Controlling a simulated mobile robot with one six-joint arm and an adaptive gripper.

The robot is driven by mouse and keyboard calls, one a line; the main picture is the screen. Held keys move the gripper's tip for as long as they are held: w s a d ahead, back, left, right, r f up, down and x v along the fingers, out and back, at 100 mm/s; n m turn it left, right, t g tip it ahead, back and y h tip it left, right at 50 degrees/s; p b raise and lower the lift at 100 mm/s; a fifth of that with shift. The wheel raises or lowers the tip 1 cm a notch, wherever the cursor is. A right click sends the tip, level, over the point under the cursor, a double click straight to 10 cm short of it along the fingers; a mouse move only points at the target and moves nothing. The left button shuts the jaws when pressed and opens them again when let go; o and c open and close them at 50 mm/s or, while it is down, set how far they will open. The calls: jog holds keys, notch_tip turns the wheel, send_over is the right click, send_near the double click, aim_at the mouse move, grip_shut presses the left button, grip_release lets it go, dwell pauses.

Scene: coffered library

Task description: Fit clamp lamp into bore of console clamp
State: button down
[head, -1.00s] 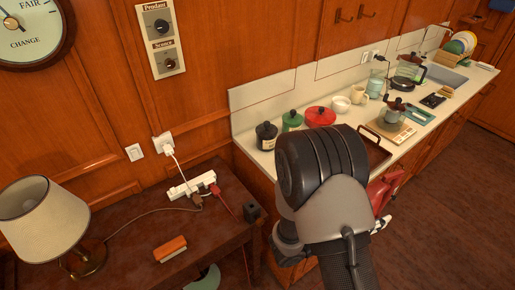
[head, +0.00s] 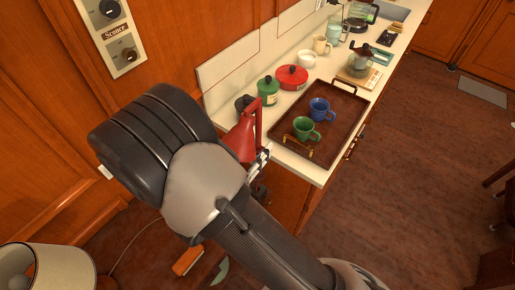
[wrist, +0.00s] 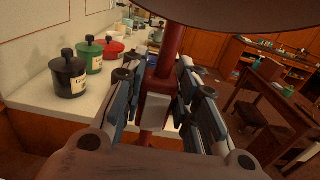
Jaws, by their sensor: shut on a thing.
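The red clamp lamp (head: 243,141) is in my gripper (head: 262,160), near the left front corner of the counter in the head view. In the wrist view my gripper (wrist: 157,108) is shut on the lamp's red stem (wrist: 166,70), with the dark underside of the shade (wrist: 200,10) above. The lamp's lower end is mostly hidden by the fingers. A small dark shape (head: 260,192) below the gripper may be the console clamp. My arm hides most of the console there, and the bore cannot be made out.
The counter (head: 318,170) holds a brown tray (head: 340,125) with a green mug (head: 305,128) and a blue mug (head: 320,109). Green (head: 268,91) and black (wrist: 67,74) canisters and a red pot (head: 292,77) stand behind. A table lamp (head: 62,268) stands at lower left. Floor at right is open.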

jog(key=shift+a+f, duration=0.1)
jog(key=shift+f, duration=0.05)
jog(key=shift+f+b, duration=2.2)
jog(key=shift+f, duration=0.55)
jog(key=shift+f+b, duration=1.15)
jog(key=shift+f, duration=0.6)
jog(key=c, duration=1.2)
grip_release()
jog(key=v, duration=1.2)
